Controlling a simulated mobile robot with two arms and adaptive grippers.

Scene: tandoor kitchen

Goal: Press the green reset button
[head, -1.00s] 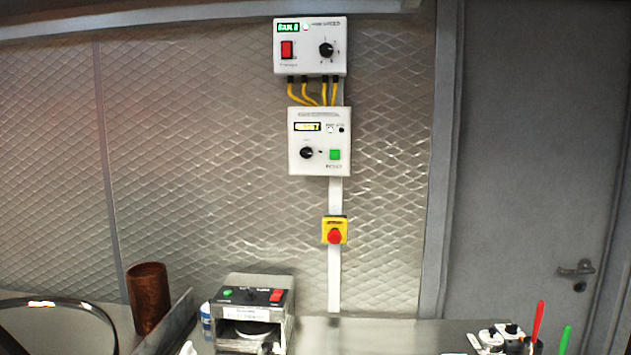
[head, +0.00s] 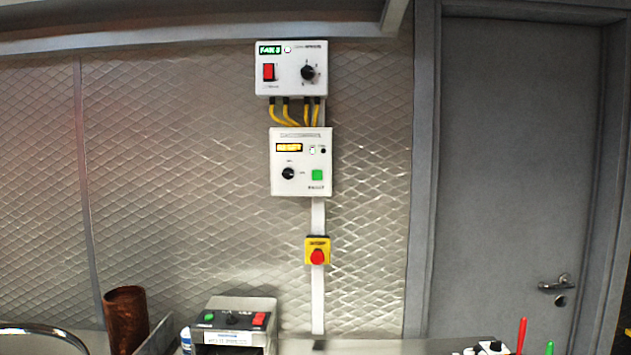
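That box also has an amber display (head: 289,147) and a black knob (head: 288,173). Neither of my grippers is in the head view. Nothing covers the green button.
An upper white box (head: 291,88) with a red switch is joined by yellow cables. A yellow box with a red button (head: 317,257) is below. A machine (head: 234,325), copper cylinder (head: 126,318) and red-handled tool (head: 521,336) stand along the bottom. A grey door (head: 510,150) is at right.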

